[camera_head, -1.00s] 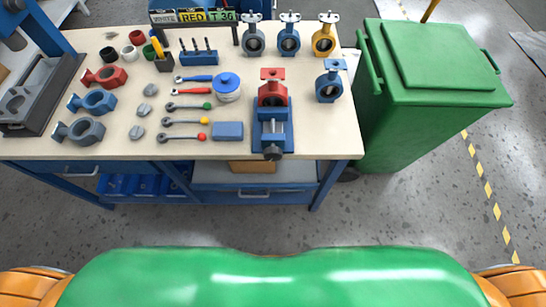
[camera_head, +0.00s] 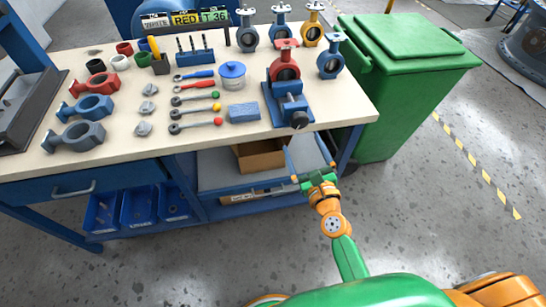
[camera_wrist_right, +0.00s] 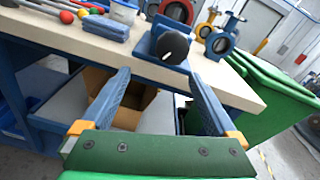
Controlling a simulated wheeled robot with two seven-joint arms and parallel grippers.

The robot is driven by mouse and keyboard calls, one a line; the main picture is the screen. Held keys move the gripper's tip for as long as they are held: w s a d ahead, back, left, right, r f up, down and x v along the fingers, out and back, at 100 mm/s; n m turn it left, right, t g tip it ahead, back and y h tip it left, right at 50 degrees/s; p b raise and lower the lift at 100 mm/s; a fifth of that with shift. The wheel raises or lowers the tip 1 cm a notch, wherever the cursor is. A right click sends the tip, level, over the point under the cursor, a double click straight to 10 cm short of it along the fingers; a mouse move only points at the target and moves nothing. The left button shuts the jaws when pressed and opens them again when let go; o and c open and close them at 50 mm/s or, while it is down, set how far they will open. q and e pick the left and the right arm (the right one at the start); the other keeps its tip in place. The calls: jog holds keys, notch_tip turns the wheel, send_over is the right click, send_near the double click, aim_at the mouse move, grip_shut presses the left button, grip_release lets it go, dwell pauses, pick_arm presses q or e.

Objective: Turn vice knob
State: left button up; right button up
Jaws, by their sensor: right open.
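The blue vice (camera_head: 289,103) stands at the front edge of the workbench (camera_head: 210,142), with a red butterfly valve (camera_head: 284,66) on it. Its dark round knob (camera_head: 299,120) points out over the front edge. In the right wrist view the knob (camera_wrist_right: 173,47) is at top centre, with the vice (camera_wrist_right: 150,38) behind it. My right gripper (camera_head: 309,155) is below and in front of the knob, apart from it. In the right wrist view its fingers (camera_wrist_right: 158,80) are wide apart with nothing between them. My left gripper is not in view.
A green bin (camera_head: 400,80) stands close to the bench's right end. A lower shelf holds a cardboard box (camera_head: 260,154). The floor in front is clear.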

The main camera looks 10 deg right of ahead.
aim_at(301, 125)
jog(key=shift+w+d+r+m+t, duration=0.1)
jog(key=shift+w+r+m+t, duration=0.15)
jog(key=shift+r+m, duration=0.35)
jog(key=shift+w+d+r+m+t, duration=0.15)
jog(key=shift+w+r+m, duration=0.15)
jog(key=shift+r+m, duration=0.25)
jog(key=w, duration=0.5)
jog(key=shift+w+d+f, duration=0.25)
jog(key=shift+d+f, duration=0.05)
jog(key=shift+f, duration=0.1)
jog(key=shift+w+a, duration=0.1)
jog(key=shift+w, duration=0.25)
jog(key=shift+w+a+r, duration=0.1)
jog(key=shift+r, duration=0.05)
jog(key=c, duration=1.4)
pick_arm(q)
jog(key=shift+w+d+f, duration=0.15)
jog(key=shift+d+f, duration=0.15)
pick_arm(e)
jog(key=shift+n, duration=0.25)
